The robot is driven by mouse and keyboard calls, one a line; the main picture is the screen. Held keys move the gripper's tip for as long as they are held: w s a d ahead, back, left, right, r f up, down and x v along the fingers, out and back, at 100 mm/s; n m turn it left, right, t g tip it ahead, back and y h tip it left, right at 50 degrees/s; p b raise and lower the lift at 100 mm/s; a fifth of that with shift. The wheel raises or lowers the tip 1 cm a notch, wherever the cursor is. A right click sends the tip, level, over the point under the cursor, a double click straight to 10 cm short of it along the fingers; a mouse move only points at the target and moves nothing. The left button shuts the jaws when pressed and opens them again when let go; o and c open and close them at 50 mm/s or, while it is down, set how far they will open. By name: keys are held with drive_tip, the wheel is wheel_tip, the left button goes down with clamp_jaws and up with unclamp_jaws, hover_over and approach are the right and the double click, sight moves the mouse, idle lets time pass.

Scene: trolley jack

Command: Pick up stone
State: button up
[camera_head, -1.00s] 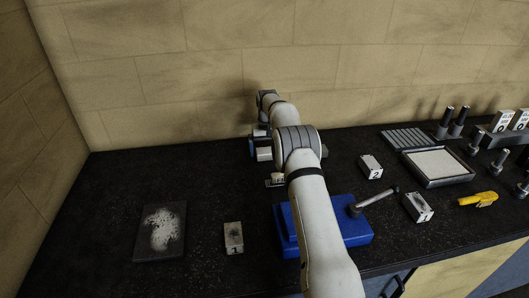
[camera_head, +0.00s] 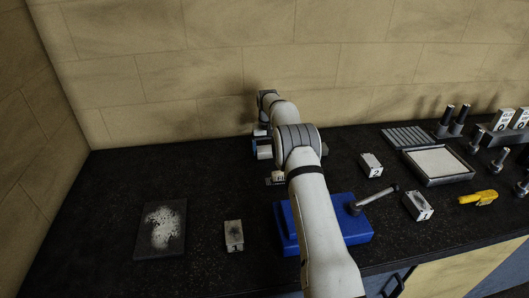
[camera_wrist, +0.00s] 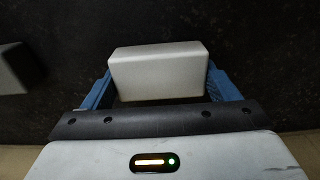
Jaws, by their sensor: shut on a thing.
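The stone is a pale grey rectangular block (camera_wrist: 158,72), seen between the two blue fingers of my gripper (camera_wrist: 160,80) in the wrist view. The fingers press on its two short ends, and it lies crosswise in the jaws. In the head view my gripper is at the back of the bench, partly hidden by my own arm. A pale block (camera_head: 264,152) shows there beside a blue finger. I cannot tell exactly how high the stone is above the bench.
A blue vise-like base (camera_head: 350,232) with a grey handle stands under my arm. Numbered blocks (camera_head: 233,236) (camera_head: 371,165) (camera_head: 418,206), a dark plate (camera_head: 161,231), a framed tray (camera_head: 465,178) and a yellow tool (camera_head: 478,198) lie around it. The back left of the bench is clear.

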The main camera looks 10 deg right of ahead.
sight(268, 147)
drive_tip(key=shift+r, duration=0.1)
wheel_tip(268, 147, up, 10)
drive_tip(key=shift+f+b, duration=0.1)
drive_tip(key=shift+b, duration=0.6)
drive_tip(key=shift+c, duration=0.2)
drive_tip(key=o, duration=0.5)
drive_tip(key=c, duration=0.3)
